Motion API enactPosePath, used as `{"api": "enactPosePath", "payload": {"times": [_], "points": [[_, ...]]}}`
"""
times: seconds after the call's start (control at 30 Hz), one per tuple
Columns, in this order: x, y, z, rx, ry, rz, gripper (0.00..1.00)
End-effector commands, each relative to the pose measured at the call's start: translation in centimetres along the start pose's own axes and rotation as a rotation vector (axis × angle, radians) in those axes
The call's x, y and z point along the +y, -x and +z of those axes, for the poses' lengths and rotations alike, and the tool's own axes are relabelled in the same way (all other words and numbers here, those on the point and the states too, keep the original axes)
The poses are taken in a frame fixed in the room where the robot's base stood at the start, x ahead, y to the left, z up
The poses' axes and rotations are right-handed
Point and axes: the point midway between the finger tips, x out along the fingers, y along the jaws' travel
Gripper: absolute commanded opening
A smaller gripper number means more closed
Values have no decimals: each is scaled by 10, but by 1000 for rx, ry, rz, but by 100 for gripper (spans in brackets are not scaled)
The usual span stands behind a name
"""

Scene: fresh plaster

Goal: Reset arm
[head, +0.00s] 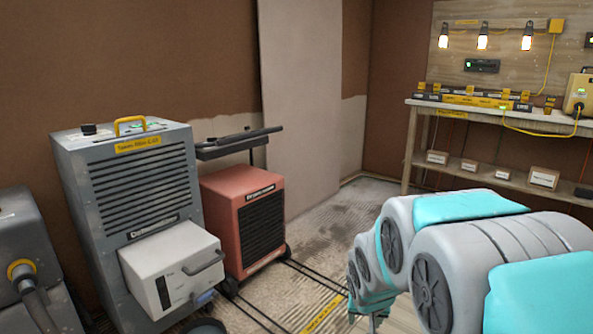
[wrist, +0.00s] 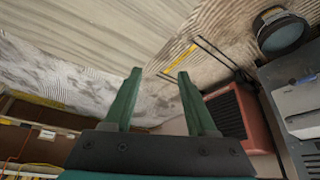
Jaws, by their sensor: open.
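My arm reaches in from the lower right in the head view, with its white and teal links bent downward. My gripper shows in the wrist view (wrist: 158,75), with two green fingers spread apart and nothing between them. In the head view only a small greenish part of my gripper (head: 372,318) shows at the bottom edge. Behind the fingers the wrist view shows the patterned floor (wrist: 100,70). The fingers touch nothing that I can see.
A grey dehumidifier (head: 142,200) with a white tank front and a red wheeled unit (head: 228,200) stand at left. A wooden bench (head: 480,112) stands along the right wall, with small boxes (head: 437,158) on its lower shelf. A round bucket (wrist: 283,33) shows upper right.

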Motion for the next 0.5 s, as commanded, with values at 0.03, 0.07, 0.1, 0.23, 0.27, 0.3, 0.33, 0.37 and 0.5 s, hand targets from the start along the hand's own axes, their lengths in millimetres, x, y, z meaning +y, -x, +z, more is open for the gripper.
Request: {"api": "enactPosePath", "payload": {"times": [0.03,0.07,0.1,0.23,0.27,0.3,0.33,0.37,0.5], "points": [[9,16,15,-29,7,11,57],[14,24,27,-59,13,19,57],[21,35,42,-92,22,26,57],[38,70,96,-214,55,38,57],[42,78,110,-244,65,38,57],[46,89,126,-281,76,36,57],[48,98,140,-310,85,33,57],[51,106,152,-335,95,29,57],[58,140,210,-459,142,3,57]]}}
